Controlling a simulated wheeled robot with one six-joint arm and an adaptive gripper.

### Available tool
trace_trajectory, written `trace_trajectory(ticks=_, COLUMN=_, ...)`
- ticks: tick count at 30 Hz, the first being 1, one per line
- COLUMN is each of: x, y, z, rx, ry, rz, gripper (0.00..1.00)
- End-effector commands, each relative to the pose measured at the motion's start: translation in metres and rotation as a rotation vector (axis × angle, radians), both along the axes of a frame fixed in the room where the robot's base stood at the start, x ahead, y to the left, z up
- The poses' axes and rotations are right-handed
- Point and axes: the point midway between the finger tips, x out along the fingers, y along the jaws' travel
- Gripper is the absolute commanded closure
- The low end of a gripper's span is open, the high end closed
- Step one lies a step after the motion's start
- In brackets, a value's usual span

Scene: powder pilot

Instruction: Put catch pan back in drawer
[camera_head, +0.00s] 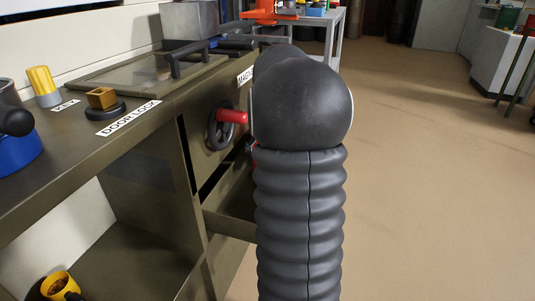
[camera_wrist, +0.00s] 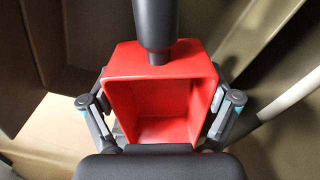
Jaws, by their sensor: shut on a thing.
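The red catch pan (camera_wrist: 150,94) fills the middle of the wrist view, its open, empty-looking inside facing the camera. My gripper (camera_wrist: 162,108) is shut on it, with one finger against each side. A dark cylindrical piece (camera_wrist: 155,22) reaches the pan's top edge; I cannot tell whether it is part of the pan. In the head view, my arm hides the gripper and nearly all of the pan. An open drawer or compartment (camera_head: 231,212) shows low on the olive cabinet, left of my arm; its far part is hidden behind the arm.
A dark ring with a red handle (camera_head: 231,116) sticks out of the cabinet front above the drawer. The cabinet top (camera_head: 52,150) carries a yellow knob (camera_head: 41,82) and a door lock button (camera_head: 102,99). Open floor (camera_head: 430,190) lies to the right.

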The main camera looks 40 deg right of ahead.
Motion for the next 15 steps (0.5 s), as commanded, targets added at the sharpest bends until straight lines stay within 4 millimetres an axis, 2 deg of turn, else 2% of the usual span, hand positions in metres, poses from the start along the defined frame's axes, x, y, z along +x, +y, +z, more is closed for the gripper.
trace_trajectory(ticks=5, x=0.0002, y=-0.0001, z=-0.0018, rx=-0.001, ry=-0.001, rz=0.0, gripper=0.79)
trace_trajectory(ticks=6, x=0.0, y=-0.0001, z=-0.0023, rx=0.0, ry=0.0, rz=0.0, gripper=0.05)
trace_trajectory(ticks=7, x=0.0, y=-0.0001, z=-0.0022, rx=0.0, ry=0.0, rz=0.0, gripper=0.0)
trace_trajectory(ticks=15, x=-0.0001, y=0.0, z=-0.0022, rx=0.0, ry=0.0, rz=0.0, gripper=0.0)
